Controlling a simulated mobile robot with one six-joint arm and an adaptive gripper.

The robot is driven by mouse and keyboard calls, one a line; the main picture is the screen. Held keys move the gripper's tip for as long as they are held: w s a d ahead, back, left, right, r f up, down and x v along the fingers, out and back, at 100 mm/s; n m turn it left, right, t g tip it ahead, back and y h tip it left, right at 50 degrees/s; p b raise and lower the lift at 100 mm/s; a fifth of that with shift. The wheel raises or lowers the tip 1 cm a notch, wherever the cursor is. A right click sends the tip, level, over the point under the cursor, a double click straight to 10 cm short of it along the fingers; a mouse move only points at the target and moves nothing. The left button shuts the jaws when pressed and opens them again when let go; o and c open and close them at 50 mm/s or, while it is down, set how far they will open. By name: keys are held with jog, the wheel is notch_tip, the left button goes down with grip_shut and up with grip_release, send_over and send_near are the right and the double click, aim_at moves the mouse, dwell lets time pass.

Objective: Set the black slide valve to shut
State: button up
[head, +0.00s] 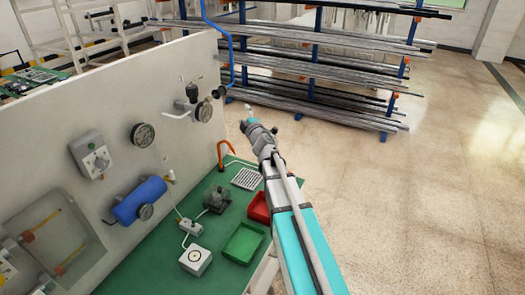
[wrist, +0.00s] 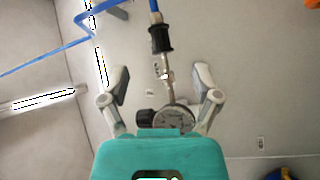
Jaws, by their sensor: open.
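The black slide valve (wrist: 161,38) shows in the wrist view as a ribbed black sleeve on a thin metal pipe, below a blue hose end. In the head view a small black piece (head: 221,91) at the hose's lower end appears to be the same valve. My gripper (wrist: 160,82) is open, its fingers spread to either side of the pipe below the sleeve, touching neither in this view. In the head view my gripper (head: 247,119) is right of the panel. Small marks on the pipe are too small to read.
A round gauge (wrist: 175,120) and a black knob (wrist: 146,117) lie low between my fingers. The blue hose (head: 229,45) hangs near the panel (head: 130,75). A green bench (head: 150,245) holds red (head: 258,207) and green trays (head: 243,243). Pipe racks (head: 310,65) stand behind; floor at right is clear.

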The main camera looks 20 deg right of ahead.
jog(key=s+d+f+m+g+h+b, duration=0.1)
jog(key=s+d+f+m+g+h, duration=0.3)
jog(key=f+m, duration=0.7)
jog(key=shift+s+g+h, duration=1.4)
jog(key=shift+s+g, duration=0.2)
jog(key=shift+s, duration=0.6)
jog(key=shift+d, duration=0.1)
jog(key=s+a+f+m+g+y, duration=0.1)
jog(key=s+a+f+g, duration=0.2)
jog(key=s, duration=0.5)
jog(key=s+a+f+m+g+y, duration=0.2)
jog(key=s+a+f+g, duration=0.2)
jog(key=s, duration=0.4)
jog(key=s+a+f+m+g+y+b, duration=0.1)
jog(key=s+a+f+g, duration=0.3)
jog(key=s, duration=0.4)
jog(key=shift+f+m+g+y, duration=0.3)
jog(key=shift+f+g+y, duration=0.25)
jog(key=shift+g+y, duration=0.05)
dwell(0.5)
